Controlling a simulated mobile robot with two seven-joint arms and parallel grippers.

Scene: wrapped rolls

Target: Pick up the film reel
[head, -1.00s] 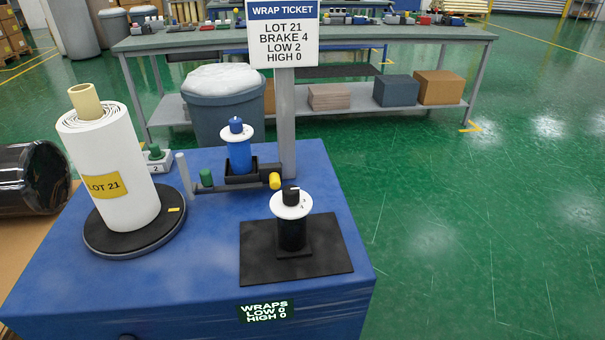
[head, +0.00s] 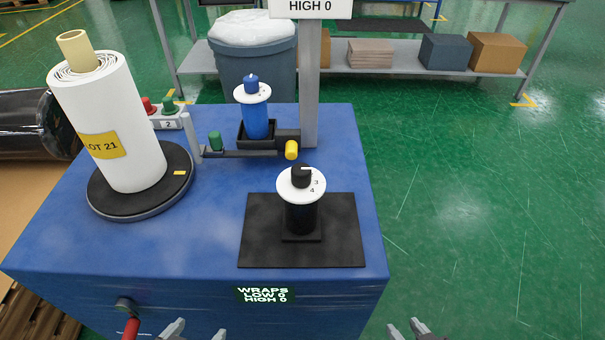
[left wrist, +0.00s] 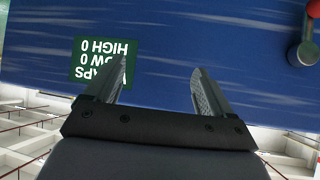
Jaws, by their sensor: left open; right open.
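Two upright reels with white top discs stand on the blue cabinet (head: 215,225); I cannot tell for sure which is the film reel. The blue reel (head: 255,120) sits in a black holder at the back. The black reel (head: 302,218), with a black knob and numbers on its disc, stands on a black mat (head: 345,235) nearer the front. My left gripper (head: 197,333) is open and empty at the front of the cabinet; its spread fingers also show in the left wrist view (left wrist: 160,70), facing the cabinet's front. My right gripper (head: 405,328) is open at the bottom edge, right of the cabinet.
A white roll marked LOT 21 (head: 120,135) leans on a round black turntable (head: 135,205). A green-knobbed arm (head: 240,154) with a yellow end (head: 291,150) lies behind the mat. A grey post (head: 310,90) stands behind. A red-handled crank (head: 131,328) sticks out in front.

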